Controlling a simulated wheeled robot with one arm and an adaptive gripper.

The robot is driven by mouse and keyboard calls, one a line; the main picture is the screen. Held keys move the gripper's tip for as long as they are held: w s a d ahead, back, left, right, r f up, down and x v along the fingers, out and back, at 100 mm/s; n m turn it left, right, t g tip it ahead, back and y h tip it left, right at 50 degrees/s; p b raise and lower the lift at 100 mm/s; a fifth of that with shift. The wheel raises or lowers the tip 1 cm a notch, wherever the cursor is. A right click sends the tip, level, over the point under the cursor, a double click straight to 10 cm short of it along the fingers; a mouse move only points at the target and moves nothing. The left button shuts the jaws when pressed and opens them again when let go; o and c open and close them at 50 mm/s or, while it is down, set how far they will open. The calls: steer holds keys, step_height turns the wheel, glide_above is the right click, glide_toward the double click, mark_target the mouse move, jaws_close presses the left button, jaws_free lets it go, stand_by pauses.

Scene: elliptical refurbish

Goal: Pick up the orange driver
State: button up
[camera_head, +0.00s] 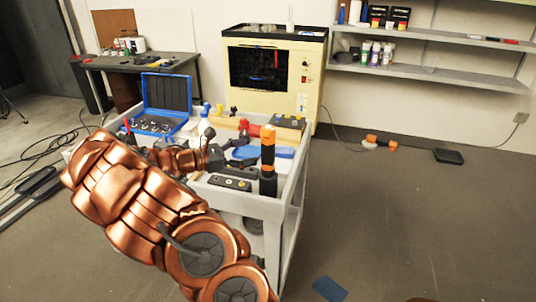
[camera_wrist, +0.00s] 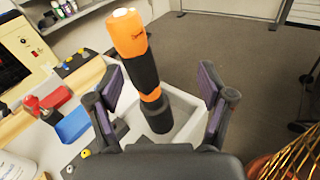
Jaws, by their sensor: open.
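The orange driver (camera_head: 268,158) stands upright at the front right corner of the grey cart (camera_head: 293,190), orange at the top with black sections below. In the wrist view the driver (camera_wrist: 135,55) shows between the two fingers, leaning in the picture, its lower end inside the cart's corner. My gripper (camera_wrist: 162,85) is open, with one finger on each side of the driver. No contact with the driver shows. In the head view my gripper (camera_head: 232,150) is over the cart, left of the driver, partly hidden by my copper-coloured arm.
On the cart are an open blue case (camera_head: 167,92), a blue item (camera_head: 283,152), a red item (camera_head: 268,130) and a black box with knobs (camera_head: 230,183). A yellow machine (camera_head: 275,65) stands behind. The floor right of the cart (camera_head: 400,220) is mostly clear.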

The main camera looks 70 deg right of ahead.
mark_target(268, 144)
steer(key=shift+s+d+f+n+h+p, duration=0.25)
steer(key=shift+s+d+f+n+p, duration=0.25)
steer(key=shift+d, duration=1.1)
steer(key=shift+s+d+f+n+h+p, duration=0.3)
steer(key=shift+s+d, duration=0.25)
steer(key=shift+d, duration=1.05)
steer(key=shift+s+d+f+n+h+p, duration=0.15)
steer(key=shift+s+d+f+n+p, duration=0.35)
steer(key=shift+d, duration=1.1)
steer(key=shift+r, duration=0.15)
steer(key=shift+c, duration=0.3)
jaws_close()
